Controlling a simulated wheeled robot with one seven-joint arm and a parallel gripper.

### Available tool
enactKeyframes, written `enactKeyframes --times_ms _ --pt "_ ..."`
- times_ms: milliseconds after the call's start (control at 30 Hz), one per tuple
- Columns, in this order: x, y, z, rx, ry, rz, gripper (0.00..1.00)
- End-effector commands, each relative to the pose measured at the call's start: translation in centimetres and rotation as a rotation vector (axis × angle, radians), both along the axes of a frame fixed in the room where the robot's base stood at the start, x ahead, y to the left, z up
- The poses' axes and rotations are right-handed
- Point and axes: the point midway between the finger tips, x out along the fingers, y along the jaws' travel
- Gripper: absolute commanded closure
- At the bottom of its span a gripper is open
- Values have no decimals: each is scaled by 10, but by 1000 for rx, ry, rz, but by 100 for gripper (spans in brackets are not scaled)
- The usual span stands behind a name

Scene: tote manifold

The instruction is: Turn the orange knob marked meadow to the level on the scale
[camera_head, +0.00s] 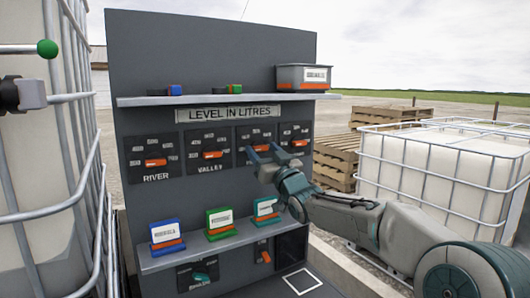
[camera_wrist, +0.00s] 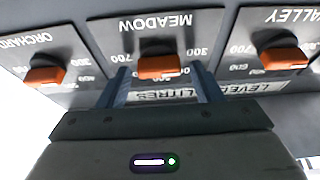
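The meadow dial plate (camera_wrist: 125,38) is in the middle of the wrist view, upside down, with "MEADOW" and scale numbers on it. Its orange knob (camera_wrist: 159,66) lies crosswise in that picture. My gripper (camera_wrist: 160,72) is open, with one finger on each side of the knob and a visible gap at both sides. In the head view my gripper (camera_head: 264,152) is in front of the meadow plate (camera_head: 256,131) and hides part of it. The "LEVEL IN LITRES" sign (camera_head: 228,113) is above the dials.
Orchard (camera_wrist: 46,70) and valley (camera_wrist: 282,54) knobs flank meadow in the wrist view. The river knob (camera_head: 156,162) is further left. A shelf (camera_head: 190,254) below holds several coloured labelled blocks; an upper shelf (camera_head: 150,100) holds a grey bin (camera_head: 303,77). Caged white totes stand at both sides.

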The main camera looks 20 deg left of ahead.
Motion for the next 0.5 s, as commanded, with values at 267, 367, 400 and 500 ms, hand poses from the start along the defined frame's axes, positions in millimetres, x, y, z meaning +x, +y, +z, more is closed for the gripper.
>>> enactKeyframes --times_ms 267,367,400,500 --pt "0 -2 0 0 0 -1 81" --pt "0 -1 -1 5 6 0 81" --pt "0 0 -1 9 11 0 81" --pt "-1 0 -2 27 32 0 81"
